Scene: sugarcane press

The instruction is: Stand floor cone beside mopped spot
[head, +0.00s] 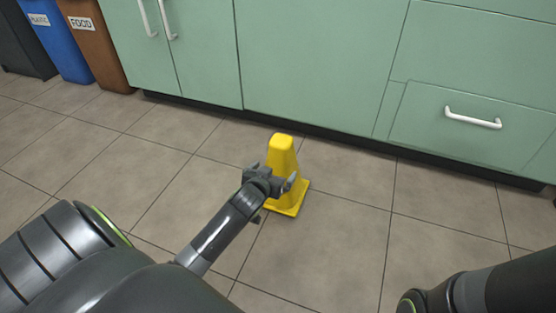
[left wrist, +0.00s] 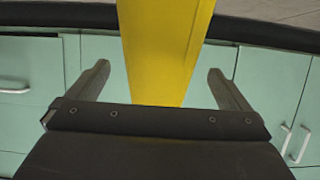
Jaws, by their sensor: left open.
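The yellow floor cone (head: 283,157) stands upright on the tiled floor, in front of the green cabinets. My left gripper (head: 274,179) is at the cone, partly covering its near side in the head view. In the left wrist view, the cone (left wrist: 167,50) rises between the two spread fingers of my left gripper (left wrist: 168,82), with a gap on each side. The left gripper is open. My right arm shows at the lower right of the head view, but its gripper is out of the frame. I cannot make out a wet or mopped spot on the floor.
Green cabinets (head: 320,60) with white handles run along the back. A blue bin (head: 58,40) and a brown bin (head: 97,45) labelled FOOD stand at the upper left, beside a dark bin (head: 22,45). The floor tiles (head: 340,220) around the cone are clear.

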